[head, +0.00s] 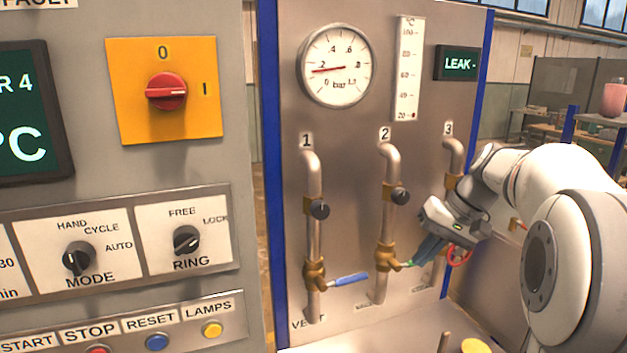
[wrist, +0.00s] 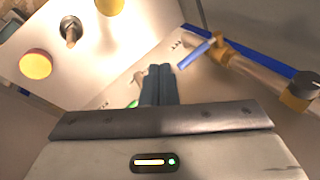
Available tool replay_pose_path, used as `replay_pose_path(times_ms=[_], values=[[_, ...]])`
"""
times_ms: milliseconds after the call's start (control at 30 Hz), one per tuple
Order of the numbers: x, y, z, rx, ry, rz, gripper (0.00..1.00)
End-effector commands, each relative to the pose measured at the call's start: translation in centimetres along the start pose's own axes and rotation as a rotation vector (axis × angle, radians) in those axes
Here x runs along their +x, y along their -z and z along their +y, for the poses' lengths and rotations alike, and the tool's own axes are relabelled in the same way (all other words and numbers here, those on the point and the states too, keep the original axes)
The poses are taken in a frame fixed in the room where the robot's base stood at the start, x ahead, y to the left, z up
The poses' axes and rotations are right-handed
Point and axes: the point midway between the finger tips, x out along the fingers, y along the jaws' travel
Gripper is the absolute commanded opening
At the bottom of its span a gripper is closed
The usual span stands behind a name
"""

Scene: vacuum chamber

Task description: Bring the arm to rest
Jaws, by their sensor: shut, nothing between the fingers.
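My gripper (head: 424,254) is in front of the pipe panel (head: 345,235), at the right, by the lower valves of pipes 2 and 3. In the wrist view its two dark fingers (wrist: 158,75) lie side by side, shut with nothing between them. A green handle (head: 408,264) on the valve of pipe 2 is close to the fingertips; I cannot tell if they touch. In the wrist view a bit of green (wrist: 132,104) shows beside the fingers. A red handle (head: 458,256) at pipe 3 is just right of the gripper, and the arm partly covers that pipe.
The valve of pipe 1 has a blue handle (head: 349,279) pointing right. A short metal post (head: 444,343) and a yellow disc (head: 476,346) stand below the gripper. A control cabinet with a red switch (head: 166,92) fills the left. Open space lies before the panel's upper part.

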Motion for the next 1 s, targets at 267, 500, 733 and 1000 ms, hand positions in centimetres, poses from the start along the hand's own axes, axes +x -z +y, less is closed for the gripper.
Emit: replay_pose_path(times_ms=[267, 500, 733, 1000], values=[[3.0, -9.2, -2.5, -0.024, -0.205, 0.035, 0.0], [6.0, -16.9, -2.0, -0.082, -0.353, 0.103, 0.0], [8.4, -21.9, -0.7, -0.142, -0.437, 0.167, 0.0], [9.2, -23.2, -0.1, -0.163, -0.459, 0.189, 0.0]])
